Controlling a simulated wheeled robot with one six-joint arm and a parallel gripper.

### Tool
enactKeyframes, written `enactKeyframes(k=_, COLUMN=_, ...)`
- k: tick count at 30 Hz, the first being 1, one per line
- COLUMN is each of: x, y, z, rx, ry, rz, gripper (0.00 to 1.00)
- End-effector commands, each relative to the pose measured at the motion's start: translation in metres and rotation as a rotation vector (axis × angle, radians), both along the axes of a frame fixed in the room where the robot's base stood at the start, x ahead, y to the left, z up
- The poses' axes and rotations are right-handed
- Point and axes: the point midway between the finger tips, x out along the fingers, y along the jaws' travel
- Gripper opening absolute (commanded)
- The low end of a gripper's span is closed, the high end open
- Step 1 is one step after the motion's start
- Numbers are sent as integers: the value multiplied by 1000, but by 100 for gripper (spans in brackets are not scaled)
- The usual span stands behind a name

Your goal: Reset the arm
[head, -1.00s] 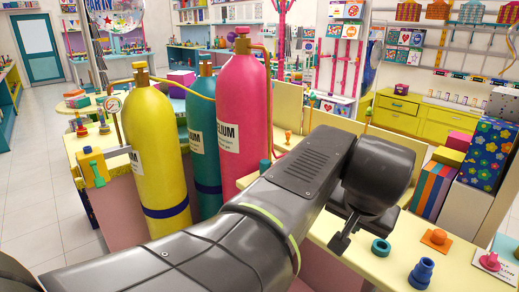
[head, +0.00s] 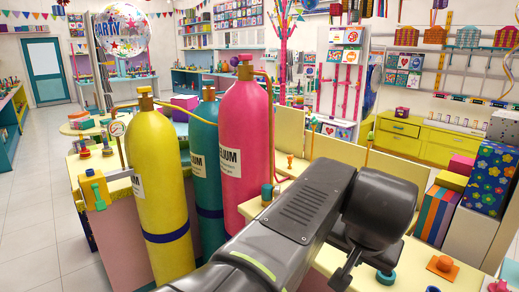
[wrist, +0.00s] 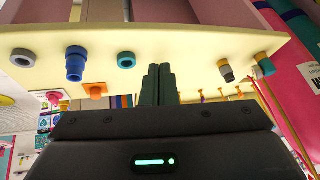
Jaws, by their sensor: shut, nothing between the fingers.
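My arm reaches across the lower middle of the head view, over a pale yellow counter (head: 330,258). My gripper (head: 342,276) points down at the arm's end, above the counter's near part. In the wrist view my gripper (wrist: 158,84) shows as two dark fingers pressed together, with nothing between them. The fingers appear in front of the counter (wrist: 190,40). The picture does not show clearly how far they are from its surface.
Yellow (head: 158,185), teal (head: 205,150) and pink (head: 245,140) helium cylinders stand left of my arm. A teal ring (head: 386,277) and an orange fitting (head: 444,265) lie right of my gripper. Boxes (head: 490,180) stack at right. Open floor (head: 35,190) is at left.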

Motion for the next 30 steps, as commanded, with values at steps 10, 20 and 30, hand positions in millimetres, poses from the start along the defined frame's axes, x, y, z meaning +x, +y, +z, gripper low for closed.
enactKeyframes(k=10, x=44, y=-25, z=-1, rx=1, ry=2, rz=0, gripper=0)
enactKeyframes(k=20, x=86, y=-49, z=0, rx=1, ry=1, rz=0, gripper=0)
enactKeyframes(k=30, x=114, y=-65, z=0, rx=0, ry=0, rz=0, gripper=0)
